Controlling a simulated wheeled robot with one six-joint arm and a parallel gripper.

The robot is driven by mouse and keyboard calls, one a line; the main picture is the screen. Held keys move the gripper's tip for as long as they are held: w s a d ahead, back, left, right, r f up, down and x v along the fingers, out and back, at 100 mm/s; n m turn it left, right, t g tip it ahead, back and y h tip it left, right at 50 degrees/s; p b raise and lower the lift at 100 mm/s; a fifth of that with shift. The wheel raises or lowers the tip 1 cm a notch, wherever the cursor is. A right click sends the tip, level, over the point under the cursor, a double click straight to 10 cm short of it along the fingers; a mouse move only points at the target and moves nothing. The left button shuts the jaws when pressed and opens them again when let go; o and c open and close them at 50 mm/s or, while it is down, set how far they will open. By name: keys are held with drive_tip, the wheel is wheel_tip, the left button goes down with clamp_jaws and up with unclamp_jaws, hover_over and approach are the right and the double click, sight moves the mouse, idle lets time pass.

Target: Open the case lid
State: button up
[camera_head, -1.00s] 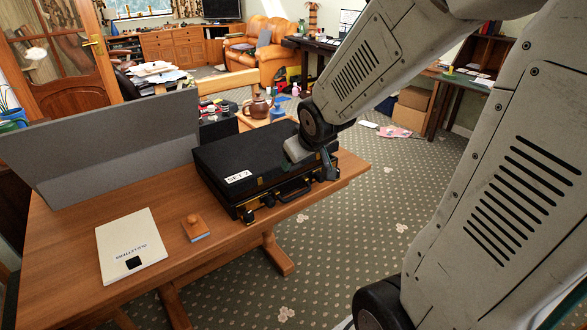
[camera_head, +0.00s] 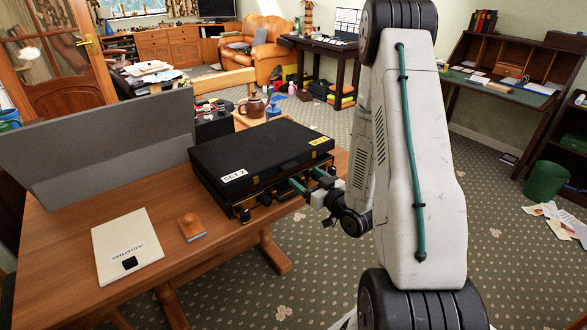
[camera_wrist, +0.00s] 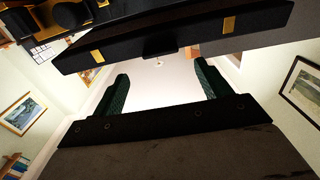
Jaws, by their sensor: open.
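A white "SET Z" label and a yellow label are on the lid. Brass catches show along the front. My gripper (camera_head: 308,180) is at the case's front edge, right of its middle, with its green fingers apart and pointing at the case. In the wrist view, the dark case edge (camera_wrist: 180,35) with brass plates crosses above my open fingers (camera_wrist: 162,73). Nothing is visible between them; contact is unclear.
A white booklet (camera_head: 120,240) and a small wooden stamp-like object (camera_head: 192,226) lie on the table (camera_head: 60,275) left of the case. A teapot (camera_head: 254,106) stands behind the case. Carpet is open at front right.

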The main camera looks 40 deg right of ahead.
sight(293, 167)
drive_tip(key=w, duration=0.7)
drive_tip(key=shift+w+a, duration=0.1)
drive_tip(key=shift+a, duration=0.05)
